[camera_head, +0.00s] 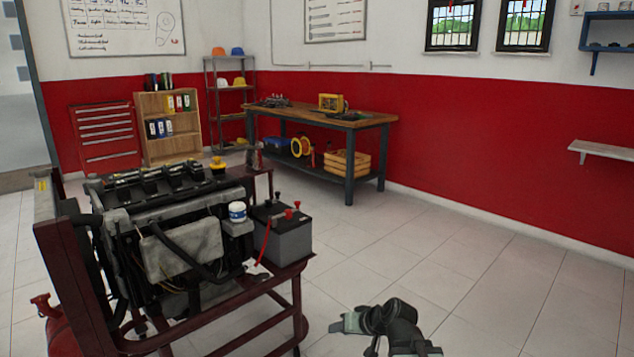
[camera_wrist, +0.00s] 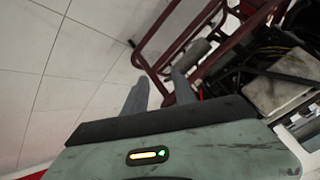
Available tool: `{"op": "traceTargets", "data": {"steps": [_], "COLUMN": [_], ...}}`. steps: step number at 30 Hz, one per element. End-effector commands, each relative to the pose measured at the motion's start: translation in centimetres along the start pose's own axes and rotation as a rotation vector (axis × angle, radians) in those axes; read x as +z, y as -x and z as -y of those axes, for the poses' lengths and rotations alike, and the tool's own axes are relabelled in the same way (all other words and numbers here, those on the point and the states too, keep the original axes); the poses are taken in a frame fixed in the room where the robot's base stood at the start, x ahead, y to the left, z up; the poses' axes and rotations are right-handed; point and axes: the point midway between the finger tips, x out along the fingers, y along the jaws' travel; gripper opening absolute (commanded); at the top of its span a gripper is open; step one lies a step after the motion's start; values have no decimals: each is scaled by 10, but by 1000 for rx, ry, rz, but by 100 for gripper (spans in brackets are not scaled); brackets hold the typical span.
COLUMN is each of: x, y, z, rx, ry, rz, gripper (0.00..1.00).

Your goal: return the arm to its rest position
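My gripper (camera_head: 336,325) is low at the bottom of the head view, over the tiled floor and right of the engine stand. My arm reaches in from the bottom edge. In the wrist view the two grey fingers of my gripper (camera_wrist: 161,88) stand apart with nothing between them. The dark red engine stand (camera_head: 262,333) carries an engine (camera_head: 180,248) and a grey battery (camera_head: 284,238). The stand's tubes (camera_wrist: 160,45) show beyond the fingers in the tilted wrist view, seemingly clear of them.
A workbench (camera_head: 365,124) stands against the red wall, with a wooden crate (camera_head: 347,164) on its lower shelf. A bookshelf (camera_head: 168,125) and a red tool cabinet (camera_head: 106,138) stand at the back left. The tiled floor (camera_head: 440,262) right of the stand is clear.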

Motion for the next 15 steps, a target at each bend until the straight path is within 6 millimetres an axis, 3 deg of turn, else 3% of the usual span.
{"op": "traceTargets", "data": {"steps": [1, 3, 9, 11, 12, 15], "x": [27, 59, 123, 142, 128, 110], "y": [-4, 3, 50, 66, 80, 101], "z": [-2, -22, -80, -84, -73, -61], "rx": [54, 153, 432, 494, 492, 489], "ry": [34, 46, -24, -99, -111, -107], "rz": [112, 251, 550, 635, 625, 623], "gripper": [32, 32, 32, 32, 32, 32]}}
